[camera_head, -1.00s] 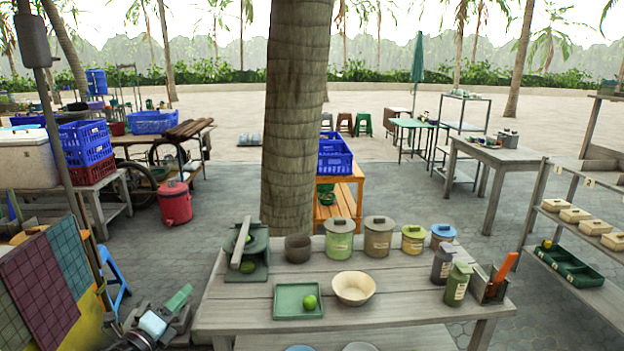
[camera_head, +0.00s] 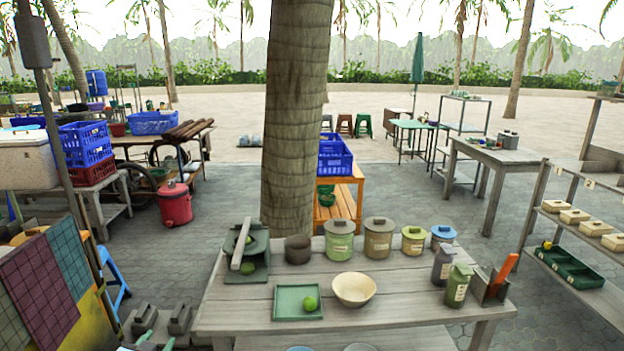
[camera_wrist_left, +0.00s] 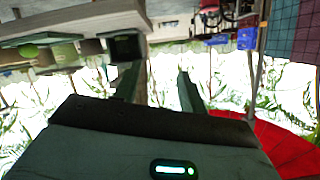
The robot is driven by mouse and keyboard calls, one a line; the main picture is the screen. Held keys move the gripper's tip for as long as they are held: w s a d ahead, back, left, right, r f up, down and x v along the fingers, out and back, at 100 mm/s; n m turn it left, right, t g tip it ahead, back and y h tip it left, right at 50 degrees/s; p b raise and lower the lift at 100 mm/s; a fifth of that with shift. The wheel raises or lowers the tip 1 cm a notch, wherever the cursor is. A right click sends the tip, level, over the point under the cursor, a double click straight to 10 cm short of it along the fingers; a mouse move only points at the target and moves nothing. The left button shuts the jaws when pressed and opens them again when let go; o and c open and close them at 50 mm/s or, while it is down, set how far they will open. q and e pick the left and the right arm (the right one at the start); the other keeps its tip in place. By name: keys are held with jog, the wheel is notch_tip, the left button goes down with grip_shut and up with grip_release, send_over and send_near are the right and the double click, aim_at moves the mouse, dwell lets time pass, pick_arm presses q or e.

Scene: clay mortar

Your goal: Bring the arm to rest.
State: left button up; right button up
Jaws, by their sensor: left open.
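My left gripper (camera_head: 156,341) shows at the bottom edge of the head view, left of the wooden table (camera_head: 240,318). My right gripper is in neither view.
The table carries a green tray (camera_head: 280,311) with a lime (camera_head: 310,303), a cream bowl (camera_head: 354,289), several lidded jars and a green press (camera_head: 247,268). Tiled panels (camera_head: 38,285) stand at the left.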

pick_arm(q)
jog(key=s+d+f+g+h, duration=0.1)
jog(key=s+d+f, duration=0.2)
jog(key=s+f, duration=0.3)
jog(key=s+d+f+g, duration=0.1)
jog(key=s+d+f, duration=0.2)
jog(key=s, duration=0.5)
jog(key=s+d+f+g+h, duration=0.1)
jog(key=s+d+f, duration=0.35)
jog(key=s, duration=0.25)
jog(key=s+d+f+g, duration=0.1)
jog(key=s+d, duration=0.2)
jog(key=s, duration=0.7)
jog(key=s+d+f+n+g+h, duration=0.1)
jog(key=s+d, duration=0.2)
jog(key=s, duration=0.8)
jog(key=shift+s+f+g, duration=0.2)
jog(key=shift+f+g, duration=0.15)
jog(key=shift+g, duration=0.05)
jog(key=shift+w, duration=0.1)
